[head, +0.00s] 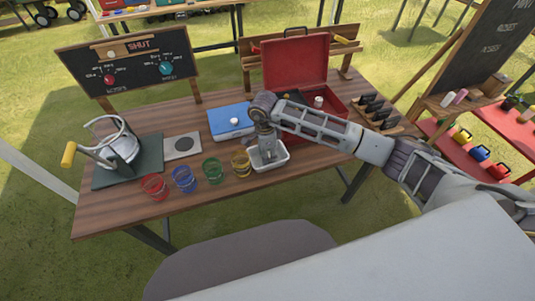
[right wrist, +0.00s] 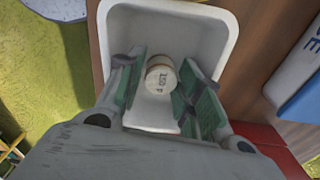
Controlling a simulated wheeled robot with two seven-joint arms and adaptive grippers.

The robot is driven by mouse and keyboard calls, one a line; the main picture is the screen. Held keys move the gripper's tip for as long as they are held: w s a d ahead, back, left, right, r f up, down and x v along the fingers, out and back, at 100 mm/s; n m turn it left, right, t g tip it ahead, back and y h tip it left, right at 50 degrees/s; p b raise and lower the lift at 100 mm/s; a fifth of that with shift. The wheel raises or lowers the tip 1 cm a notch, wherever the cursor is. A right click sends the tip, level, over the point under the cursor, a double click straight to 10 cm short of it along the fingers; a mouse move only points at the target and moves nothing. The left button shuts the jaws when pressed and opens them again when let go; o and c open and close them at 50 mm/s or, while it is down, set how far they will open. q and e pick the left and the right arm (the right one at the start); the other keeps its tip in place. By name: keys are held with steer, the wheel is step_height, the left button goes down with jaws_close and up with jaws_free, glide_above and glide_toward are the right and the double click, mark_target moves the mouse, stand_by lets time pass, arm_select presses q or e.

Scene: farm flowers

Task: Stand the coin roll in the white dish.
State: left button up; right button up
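The white dish (head: 271,165) sits near the front edge of the wooden table, right of the yellow cup. In the right wrist view the dish (right wrist: 220,22) lies below my right gripper. My right gripper (head: 266,148) points down into it. In the right wrist view the coin roll (right wrist: 161,79) is between the green-padded fingers of my right gripper (right wrist: 163,88), inside the dish outline. Its marked round end faces the camera, and it looks upright. The fingers look apart, with a small gap on the left side. Contact with the dish floor is hard to see. My left gripper is out of view.
Red (head: 154,187), blue (head: 184,179), green (head: 212,170) and yellow (head: 241,163) cups stand left of the dish. A blue box (head: 231,120) and an open red case (head: 295,62) are behind. A press-like device (head: 117,148) stands at the left.

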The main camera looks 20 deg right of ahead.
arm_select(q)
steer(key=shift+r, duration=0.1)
arm_select(e)
steer(key=shift+r, duration=0.1)
